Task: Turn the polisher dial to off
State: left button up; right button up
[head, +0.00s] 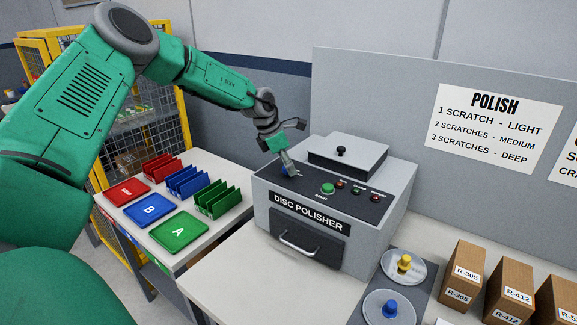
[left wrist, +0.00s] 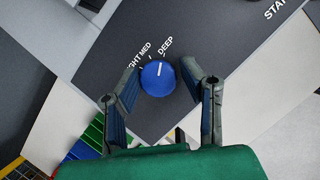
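The disc polisher (head: 310,215) is a grey box with a dark sloped control panel. Its blue dial (left wrist: 158,78) shows in the left wrist view, its white pointer line aimed roughly up towards the DEEP label. MED and part of LIGHT are readable to the left; no OFF label is visible. My left gripper (head: 289,168) is at the left end of the panel, over the dial, which it mostly hides in the head view. In the left wrist view the open fingers (left wrist: 159,75) stand on either side of the dial, with gaps. My right gripper is out of view.
A green start button (head: 327,188) and small indicators sit right of the dial. Red, blue and green trays and racks (head: 180,231) stand on the left table. Discs with yellow and blue knobs (head: 390,306) and labelled boxes (head: 463,270) are at right.

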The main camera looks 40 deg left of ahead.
pick_arm(q)
jog(key=shift+f, duration=0.1)
jog(key=c, duration=0.3)
jog(key=shift+s+a+f, duration=0.1)
jog(key=shift+a+f, duration=0.05)
jog(key=shift+a, duration=0.25)
jog(key=shift+c, duration=0.2)
